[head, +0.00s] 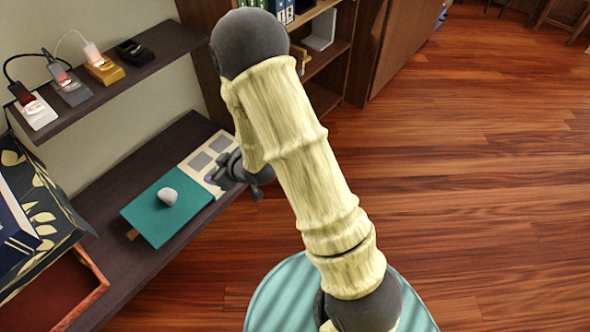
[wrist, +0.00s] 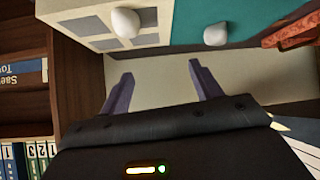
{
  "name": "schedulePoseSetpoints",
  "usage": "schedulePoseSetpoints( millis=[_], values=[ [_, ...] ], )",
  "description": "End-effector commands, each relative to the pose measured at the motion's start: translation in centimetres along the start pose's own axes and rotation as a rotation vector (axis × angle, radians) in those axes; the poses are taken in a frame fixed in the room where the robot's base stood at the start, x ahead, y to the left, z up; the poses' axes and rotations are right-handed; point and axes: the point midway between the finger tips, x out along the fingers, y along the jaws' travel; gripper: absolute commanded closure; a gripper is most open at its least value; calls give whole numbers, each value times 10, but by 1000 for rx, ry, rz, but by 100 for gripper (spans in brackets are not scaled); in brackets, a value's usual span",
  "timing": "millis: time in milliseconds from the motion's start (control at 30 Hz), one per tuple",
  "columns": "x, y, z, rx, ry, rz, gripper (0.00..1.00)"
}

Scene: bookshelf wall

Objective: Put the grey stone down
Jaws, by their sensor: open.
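A pale grey-white stone (head: 167,197) rests on a teal book or folder (head: 140,219) on the lower dark shelf; it also shows in the wrist view (wrist: 216,34). A second pale stone (wrist: 125,22) sits on the cream sheet with grey squares (wrist: 80,28), past my fingertips; in the head view my gripper seems to hide it. I cannot tell by colour which one is the grey stone. My gripper (head: 224,172) is at the right end of the cream sheet. In the wrist view its two fingers (wrist: 161,69) are apart with nothing between them, clear of both stones.
The upper shelf (head: 150,62) above holds several small devices with cables. A red-rimmed box (head: 92,270) and a leaf-patterned box (head: 40,195) stand at the left. A bookcase (head: 330,55) with binders is behind my arm. The floor at right is clear.

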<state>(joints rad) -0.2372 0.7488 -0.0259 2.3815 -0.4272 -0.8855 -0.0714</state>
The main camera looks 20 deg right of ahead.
Motion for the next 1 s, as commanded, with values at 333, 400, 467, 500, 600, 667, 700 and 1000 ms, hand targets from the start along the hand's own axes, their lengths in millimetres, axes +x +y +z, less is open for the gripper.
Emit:
schedulePoseSetpoints(
  millis=[333,400,467,500,600,667,700,1000],
  values=[
    [-118,62,12,243,-332,237,36],
    [-146,64,18,309,-394,266,36],
    [-169,63,24,369,-446,287,36],
    [-185,60,27,410,-479,298,36],
    [-221,51,36,511,-556,314,36],
    [-238,44,40,561,-593,316,36],
    [-247,39,43,588,-614,316,36],
    [-263,30,49,639,-656,310,36]
  ],
)
